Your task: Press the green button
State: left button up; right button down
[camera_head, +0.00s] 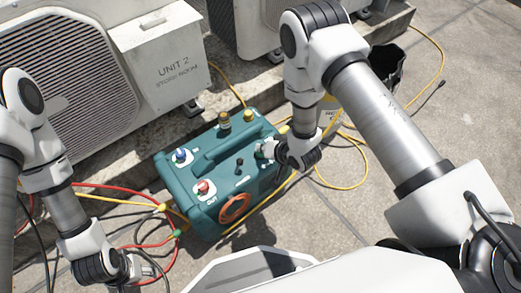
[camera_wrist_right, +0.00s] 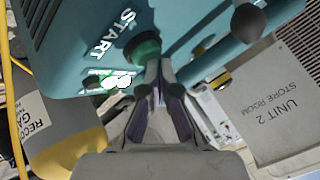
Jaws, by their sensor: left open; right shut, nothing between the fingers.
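A teal machine (camera_head: 205,215) sits on the paving, with a handle, a blue knob, a red knob and an orange ring. The green button (camera_wrist_right: 143,48) shows in the right wrist view on its teal panel, beside the white START label. My right gripper (camera_head: 264,150) is at the machine's right end; in the right wrist view its shut, empty fingertips (camera_wrist_right: 155,68) are right at the button and overlap its lower edge. I cannot tell whether they touch or press it. In the head view my gripper hides the button. My left gripper (camera_head: 148,268) is open and low at left, away from the machine.
Condenser UNIT 2 (camera_head: 165,60) stands on a ledge behind the machine. A grey and yellow recovery cylinder (camera_wrist_right: 62,130) stands close to my right gripper. Red, black and yellow hoses lie at left (camera_head: 125,200); a yellow hose (camera_head: 345,187) loops at right. A black bin (camera_head: 387,68) stands further back.

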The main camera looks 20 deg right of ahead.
jog(key=shift+f, duration=0.2)
jog(key=shift+r, duration=0.15)
jog(key=shift+r+p, duration=1.1)
jog(key=shift+p, duration=0.05)
jog(key=shift+r, duration=0.1)
notch_tip(320, 180, up, 5)
jog(key=p, duration=0.4)
jog(key=shift+p, duration=0.4)
